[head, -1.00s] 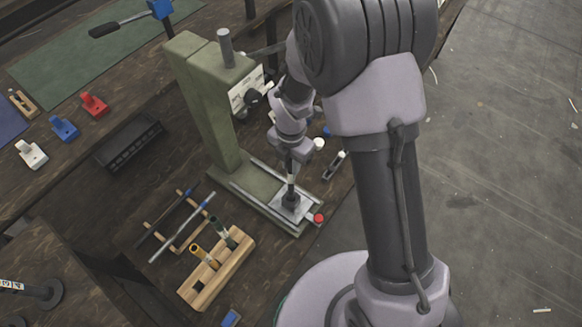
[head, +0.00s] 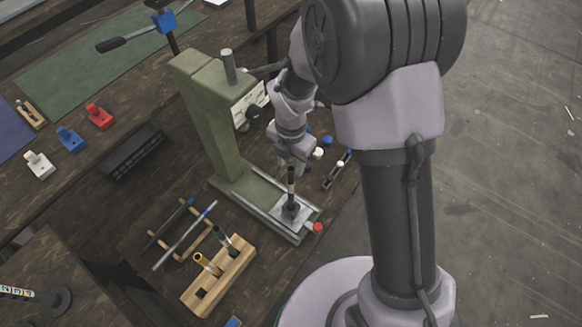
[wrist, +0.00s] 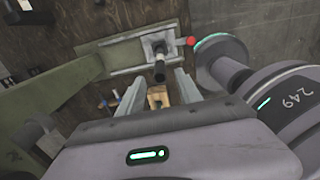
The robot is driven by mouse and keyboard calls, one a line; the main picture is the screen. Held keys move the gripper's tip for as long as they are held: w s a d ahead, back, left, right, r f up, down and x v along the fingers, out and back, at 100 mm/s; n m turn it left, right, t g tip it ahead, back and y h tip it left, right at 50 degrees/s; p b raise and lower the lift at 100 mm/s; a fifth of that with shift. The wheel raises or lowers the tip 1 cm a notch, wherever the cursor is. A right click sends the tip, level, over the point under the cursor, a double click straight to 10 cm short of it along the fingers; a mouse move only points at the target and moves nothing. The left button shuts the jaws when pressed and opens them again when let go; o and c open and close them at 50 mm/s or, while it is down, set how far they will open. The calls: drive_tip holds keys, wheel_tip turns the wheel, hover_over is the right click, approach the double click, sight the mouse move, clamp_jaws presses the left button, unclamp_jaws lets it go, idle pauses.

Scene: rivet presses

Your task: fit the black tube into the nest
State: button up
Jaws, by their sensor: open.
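The black tube (head: 291,187) stands upright in the dark nest (head: 289,212) on the press's base plate. In the wrist view the tube (wrist: 159,66) is seen nearly end-on, rising from the nest (wrist: 156,42). My gripper (head: 291,163) is above the tube, near its upper end. In the wrist view its two fingers (wrist: 158,90) are spread apart, with a gap between them and the tube beyond. The tube's lower end is hidden inside the nest.
The green press (head: 208,120) rises behind the nest. A red knob (head: 318,227) sits at the plate's front right. A wooden block (head: 222,273) holding banded tubes and a rack of rods (head: 182,232) stand to the left. Small blue and white parts lie right of the press.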

wheel_tip(320, 180, up, 14)
drive_tip(key=s+d+m+t+p, duration=0.1)
drive_tip(key=d+m+p, duration=0.15)
drive_tip(key=m, duration=0.45)
drive_tip(key=s+d+r+m+t+y+b, duration=0.1)
drive_tip(key=s+r+m, duration=0.5)
drive_tip(key=m, duration=0.7)
drive_tip(key=s+d+r+m+t+y+b, duration=0.1)
drive_tip(key=s+d+r+m+t, duration=0.2)
drive_tip(key=s+m, duration=0.7)
wheel_tip(320, 180, up, 3)
drive_tip(key=d+m, duration=0.2)
drive_tip(key=shift+m+t+b, duration=0.4)
drive_tip(key=shift+s+r, duration=0.1)
